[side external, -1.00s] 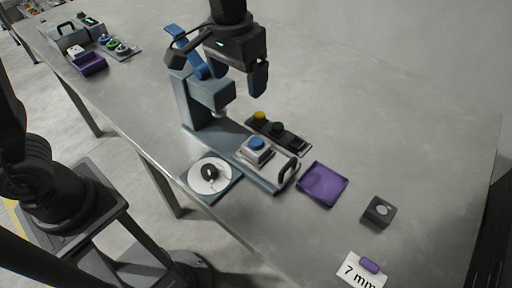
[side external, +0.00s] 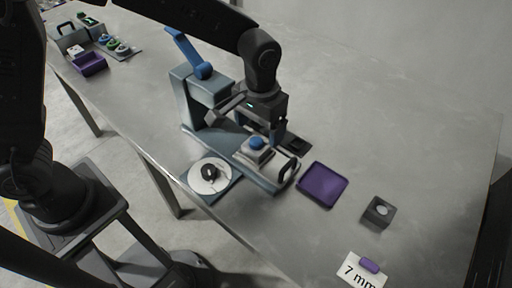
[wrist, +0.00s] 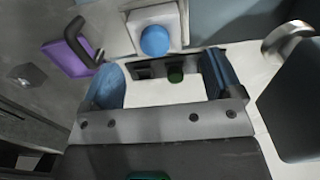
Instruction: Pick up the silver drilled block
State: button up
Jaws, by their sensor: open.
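A silver block (side external: 250,157) with a blue dome on top sits on the drill press base; no drilled hole shows in it. It also shows in the wrist view (wrist: 178,18), at the top, beyond the fingers. My gripper (side external: 274,132) is low, just behind this block and over the button panel (side external: 299,146). In the wrist view my gripper (wrist: 165,78) is open, its blue fingers apart with nothing held between them. A separate dark grey block (side external: 378,212) with a pale round mark on top stands at the right. I cannot tell which block is the drilled one.
The press column (side external: 190,100) stands left of my gripper. A black handle (side external: 287,170) stands at the base's near end. A purple tray (side external: 322,184), a 7 mm card (side external: 360,275) and a white disc (side external: 205,180) lie nearby.

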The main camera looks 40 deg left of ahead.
aim_at(259, 137)
notch_tip(259, 137, down, 4)
jog(key=shift+f, duration=0.15)
jog(key=shift+c, duration=0.2)
jog(key=c, duration=1.1)
